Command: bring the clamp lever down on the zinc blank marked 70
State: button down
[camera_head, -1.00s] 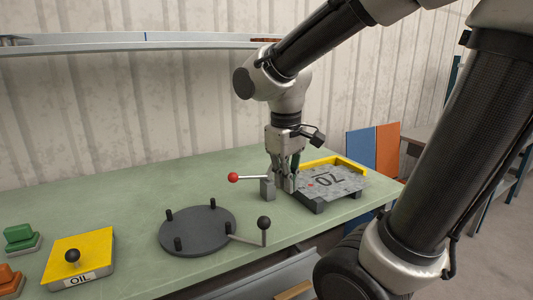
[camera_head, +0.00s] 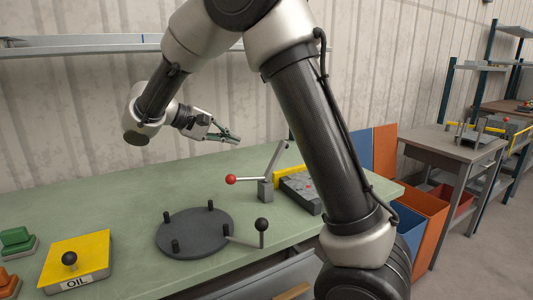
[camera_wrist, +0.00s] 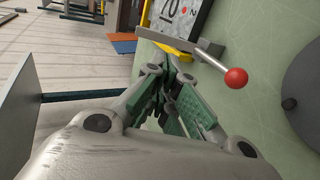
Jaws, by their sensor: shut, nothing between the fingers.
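The clamp lever has a red ball knob (camera_head: 231,179) on a handle that points left from its grey post (camera_head: 265,190). A grey bar (camera_head: 277,158) rises from the post, tilted up and away from the blank; the bar also shows in the wrist view (camera_wrist: 160,37). The zinc blank (camera_head: 299,187) lies in its fixture, partly hidden by my arm. Its 70 mark shows on the blank in the wrist view (camera_wrist: 175,12). My gripper (camera_head: 234,139) is shut and empty, above and behind the red knob, apart from the lever.
A dark round plate (camera_head: 190,238) with upright pegs and a black-knobbed handle (camera_head: 262,225) stands in front of the clamp. A yellow OIL box (camera_head: 90,252) is at the left. A yellow fence (camera_head: 285,176) borders the fixture. A shelf (camera_head: 80,42) runs along the wall. The bench's back left is clear.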

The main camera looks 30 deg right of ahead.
aim_at(277, 153)
jog(key=x, duration=1.4)
jog(key=shift+d, duration=0.1)
jog(key=shift+d+y, duration=0.45)
jog(key=shift+y, duration=0.15)
jog(key=shift+d+f+y, duration=0.2)
jog(key=shift+d+y, duration=0.4)
jog(key=shift+y, duration=0.1)
jog(key=d+y, duration=0.2)
jog(key=shift+f+y, duration=0.3)
jog(key=shift+f, duration=0.1)
jog(key=d+f+y, duration=0.1)
jog(key=y, duration=0.1)
jog(key=d+f+y, duration=0.1)
jog(key=f+y, duration=0.1)
jog(key=y, duration=0.1)
jog(key=shift+d+y, duration=0.3)
jog(key=shift+d, duration=0.1)
jog(key=shift+d+f, duration=0.15)
jog(key=shift+f, duration=0.4)
